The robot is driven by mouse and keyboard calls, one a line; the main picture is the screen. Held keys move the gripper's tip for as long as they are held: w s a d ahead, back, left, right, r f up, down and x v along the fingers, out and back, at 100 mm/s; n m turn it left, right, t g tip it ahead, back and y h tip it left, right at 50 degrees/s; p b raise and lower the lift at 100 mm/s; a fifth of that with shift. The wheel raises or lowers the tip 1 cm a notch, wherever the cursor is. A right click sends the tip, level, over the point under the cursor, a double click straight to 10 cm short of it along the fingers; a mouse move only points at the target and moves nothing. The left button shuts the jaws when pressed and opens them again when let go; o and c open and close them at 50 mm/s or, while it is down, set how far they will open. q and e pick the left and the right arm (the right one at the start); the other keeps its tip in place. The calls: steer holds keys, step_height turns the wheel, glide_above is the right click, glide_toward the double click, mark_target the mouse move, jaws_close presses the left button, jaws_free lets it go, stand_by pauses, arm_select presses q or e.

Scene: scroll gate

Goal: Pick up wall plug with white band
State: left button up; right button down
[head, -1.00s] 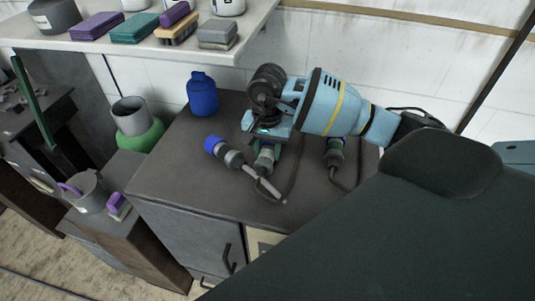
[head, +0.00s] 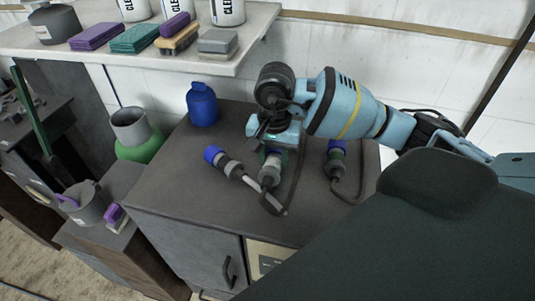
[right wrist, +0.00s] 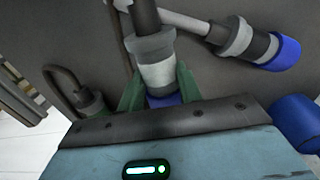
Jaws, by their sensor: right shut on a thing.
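The wall plug with white band (right wrist: 157,72) is between the green fingers of my right gripper (right wrist: 158,90) in the right wrist view. In the head view my right gripper (head: 276,150) points down over the cabinet top, shut on this plug (head: 270,172). I cannot tell whether the plug touches the top. A second plug (head: 225,163), blue-ended with a grey band, lies just left of it. A third plug (head: 337,163) is to the right. My left gripper is not in view.
The dark cabinet top (head: 180,180) carries a blue bottle (head: 202,104) at the back. Cables loop close beside the plugs. A shelf (head: 250,42) with brushes, sponges and cleaner bottles is behind.

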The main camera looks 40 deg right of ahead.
steer(key=s, duration=0.4)
steer(key=s+a+r, duration=0.1)
steer(key=s, duration=0.3)
steer(key=s+a+b, duration=0.1)
steer(key=s, duration=0.4)
steer(key=shift+r, duration=0.15)
steer(key=w+a+n, duration=0.1)
steer(key=n, duration=0.1)
steer(key=w+a+n, duration=0.2)
steer(key=n, duration=0.1)
steer(key=w+a+f+n, duration=0.1)
steer(key=a+n, duration=0.1)
steer(key=n, duration=0.1)
steer(key=shift+w+a+f, duration=0.1)
steer(key=shift+w+a, duration=0.1)
steer(key=shift+w, duration=0.1)
steer(key=shift+w+a+f+n, duration=0.1)
steer(key=shift+w+a+n, duration=0.25)
steer(key=shift+n, duration=0.55)
steer(key=shift+s, duration=0.1)
steer(key=shift+d, duration=0.1)
